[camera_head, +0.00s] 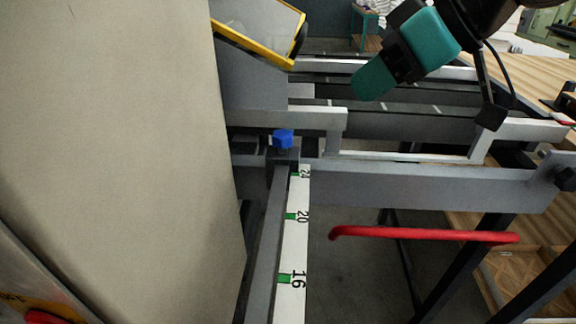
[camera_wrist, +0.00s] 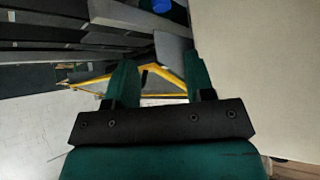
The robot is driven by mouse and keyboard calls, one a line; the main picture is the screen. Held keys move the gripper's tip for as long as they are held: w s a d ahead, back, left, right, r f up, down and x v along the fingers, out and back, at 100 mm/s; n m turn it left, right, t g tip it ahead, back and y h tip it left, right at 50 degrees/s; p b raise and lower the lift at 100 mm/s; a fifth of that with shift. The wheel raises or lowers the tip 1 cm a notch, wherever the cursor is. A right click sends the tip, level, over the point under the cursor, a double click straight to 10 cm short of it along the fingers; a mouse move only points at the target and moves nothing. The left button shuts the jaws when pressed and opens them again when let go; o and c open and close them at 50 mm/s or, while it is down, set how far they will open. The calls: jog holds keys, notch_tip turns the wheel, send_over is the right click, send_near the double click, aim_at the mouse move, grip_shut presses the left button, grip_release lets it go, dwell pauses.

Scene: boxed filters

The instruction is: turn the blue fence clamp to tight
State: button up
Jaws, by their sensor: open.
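The blue fence clamp (camera_head: 283,140) is a small blue knob on top of a dark block, at the far end of the ruled rail. In the wrist view the blue knob (camera_wrist: 163,6) is cut off at the top edge, beyond the fingers. My gripper (camera_head: 371,84) has teal fingers and hangs in the air to the upper right of the clamp, well apart from it. In the wrist view my gripper (camera_wrist: 164,80) shows its two green fingers spread with nothing between them. The knob's setting cannot be read.
A white scale (camera_head: 294,250) with green marks runs along the rail. A large beige panel (camera_head: 120,130) fills the left side. A yellow-edged guard (camera_head: 262,45) stands behind the clamp. A red bar (camera_head: 425,234) sticks out at lower right. The air between gripper and clamp looks clear.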

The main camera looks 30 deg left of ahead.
aim_at(284, 134)
jog(key=shift+n, duration=0.3)
jog(key=x, duration=1.2)
jog(key=a+r+x, duration=0.1)
jog(key=x, duration=0.6)
jog(key=shift+s+d+p, duration=0.1)
jog(key=shift+p, duration=0.3)
jog(key=c, duration=0.7)
